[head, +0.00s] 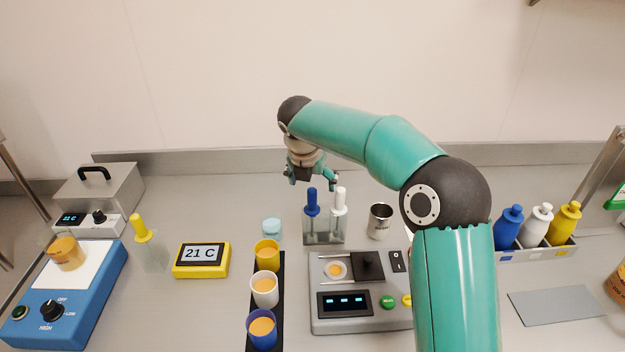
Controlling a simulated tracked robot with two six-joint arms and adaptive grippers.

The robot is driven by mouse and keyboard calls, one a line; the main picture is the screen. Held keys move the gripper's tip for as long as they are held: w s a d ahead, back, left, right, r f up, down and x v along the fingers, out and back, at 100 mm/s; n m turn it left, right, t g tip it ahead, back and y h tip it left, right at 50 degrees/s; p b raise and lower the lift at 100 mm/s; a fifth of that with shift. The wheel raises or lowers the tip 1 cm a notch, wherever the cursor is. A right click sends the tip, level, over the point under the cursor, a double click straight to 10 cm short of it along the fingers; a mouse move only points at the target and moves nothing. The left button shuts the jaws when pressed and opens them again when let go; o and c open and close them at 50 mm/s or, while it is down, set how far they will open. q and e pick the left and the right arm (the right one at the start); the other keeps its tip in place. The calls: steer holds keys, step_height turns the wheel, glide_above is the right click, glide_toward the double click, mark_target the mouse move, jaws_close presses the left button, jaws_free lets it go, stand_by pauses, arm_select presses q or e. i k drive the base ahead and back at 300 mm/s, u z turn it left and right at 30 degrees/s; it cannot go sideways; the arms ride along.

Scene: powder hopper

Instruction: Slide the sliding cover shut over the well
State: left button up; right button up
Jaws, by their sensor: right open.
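A grey machine (328,324) stands at the front centre, with a round well (335,270) in its top that shows orange contents. The black sliding cover (367,267), with a small knob on it, sits on rails just right of the well. The well is uncovered. My right gripper (312,184) is open and empty. It hangs behind the machine, near the blue and white tops in a clear holder, well apart from the cover. My right arm hides the machine's right edge. My left gripper is not in view.
The clear holder (322,232) with a blue-topped and a white-topped item stands behind the machine. A steel cup (379,221) is right of it. Several filled cups, including a yellow one (267,253), stand on a black strip to the left. A yellow display (201,260) is further left.

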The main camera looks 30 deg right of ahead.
mark_target(366, 264)
steer(key=k, duration=1.5)
